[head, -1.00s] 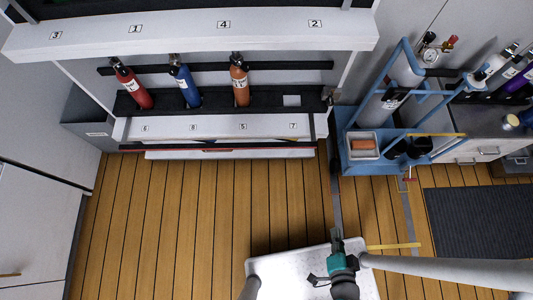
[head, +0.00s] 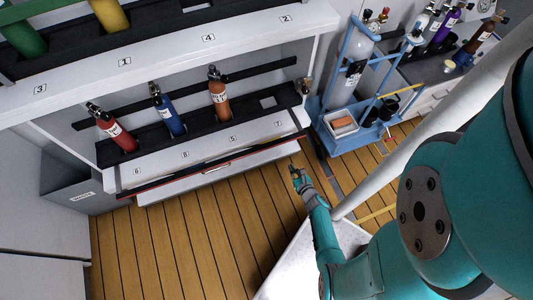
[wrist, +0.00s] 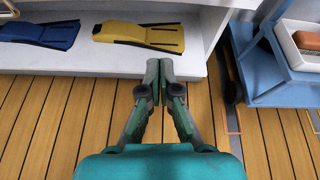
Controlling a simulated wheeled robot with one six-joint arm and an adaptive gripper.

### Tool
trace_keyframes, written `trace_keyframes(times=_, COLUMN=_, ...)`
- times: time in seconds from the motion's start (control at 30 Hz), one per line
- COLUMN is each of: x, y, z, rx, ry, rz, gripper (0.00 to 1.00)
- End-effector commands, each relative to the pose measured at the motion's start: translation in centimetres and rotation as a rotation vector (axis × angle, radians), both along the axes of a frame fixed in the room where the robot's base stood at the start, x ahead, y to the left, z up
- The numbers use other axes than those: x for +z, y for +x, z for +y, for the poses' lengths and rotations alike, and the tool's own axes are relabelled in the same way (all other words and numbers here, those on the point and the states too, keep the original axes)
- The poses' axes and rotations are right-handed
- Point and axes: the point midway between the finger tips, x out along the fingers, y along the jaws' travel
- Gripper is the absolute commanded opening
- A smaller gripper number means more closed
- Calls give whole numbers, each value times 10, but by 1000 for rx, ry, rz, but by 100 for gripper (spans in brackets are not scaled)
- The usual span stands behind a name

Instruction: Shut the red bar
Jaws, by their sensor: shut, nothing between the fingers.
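The red bar (head: 177,178) is a thin dark and red strip along the front of the rack's lower shelf. It runs from the left end to near the right post and looks roughly level with the shelf edge. I cannot tell whether it is latched. The bar does not show clearly there.
The rack's lower shelf (head: 240,139) holds red, blue and orange cylinders. A blue trolley (head: 345,146) with a white tray stands close on the right. Blue (wrist: 38,33) and yellow (wrist: 138,37) fins lie on the low shelf. Wooden floor (head: 190,235) in front is clear.

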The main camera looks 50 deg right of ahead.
Motion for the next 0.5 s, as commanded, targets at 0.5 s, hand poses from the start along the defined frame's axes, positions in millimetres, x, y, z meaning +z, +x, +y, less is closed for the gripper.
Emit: trace_keyframes(times=0.5, x=-13, y=28, z=-41, rx=-67, ry=45, rz=-62, gripper=0)
